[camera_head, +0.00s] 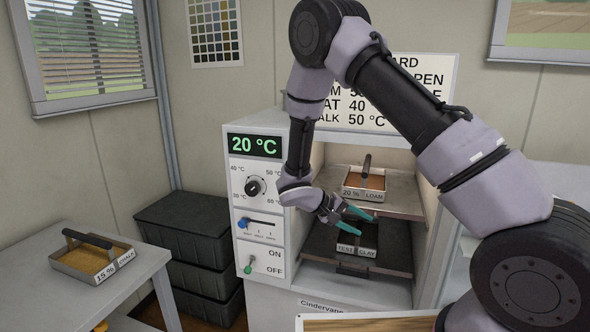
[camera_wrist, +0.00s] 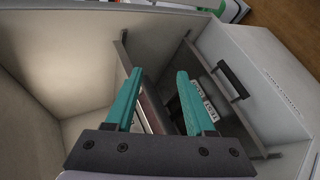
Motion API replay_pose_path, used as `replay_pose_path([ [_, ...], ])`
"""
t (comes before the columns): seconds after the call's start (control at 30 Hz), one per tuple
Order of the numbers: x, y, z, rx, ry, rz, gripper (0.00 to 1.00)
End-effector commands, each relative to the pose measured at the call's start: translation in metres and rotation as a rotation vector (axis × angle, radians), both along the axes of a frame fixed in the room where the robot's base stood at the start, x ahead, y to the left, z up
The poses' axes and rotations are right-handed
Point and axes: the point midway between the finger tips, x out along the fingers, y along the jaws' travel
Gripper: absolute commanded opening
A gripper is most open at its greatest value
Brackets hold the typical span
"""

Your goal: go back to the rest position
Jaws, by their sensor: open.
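My gripper (camera_head: 357,219) is open, with two teal fingers, inside the front of the analyser's open chamber. It sits just above the lower shelf's tray labelled TEST CLAY (camera_head: 357,249), and nothing shows held between the fingers. In the wrist view the gripper (camera_wrist: 158,95) points into the chamber, with the labelled tray (camera_wrist: 208,108) partly behind its fingers. Whether the fingers touch the tray or its handle cannot be told. My arm reaches in from the right side of the head view.
The analyser (camera_head: 262,205) reads 20 °C. On the upper shelf (camera_head: 405,197) stands a 20 % LOAM tray (camera_head: 364,184). A 15 % CHALK tray (camera_head: 93,257) is on the left table (camera_head: 50,300). Dark crates (camera_head: 190,225) are stacked between table and analyser.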

Motion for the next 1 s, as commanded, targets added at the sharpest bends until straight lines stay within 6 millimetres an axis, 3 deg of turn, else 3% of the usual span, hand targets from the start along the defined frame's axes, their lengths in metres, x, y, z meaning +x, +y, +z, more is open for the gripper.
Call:
replay_pose_path([
  [0.1, -0.007, -0.013, 0.043, 0.117, 0.003, -0.097, 0.55],
  [0.4, -0.041, -0.04, 0.136, 0.429, -0.011, -0.27, 0.55],
  [1.0, -0.135, -0.066, 0.289, 1.044, -0.278, -0.325, 0.55],
])
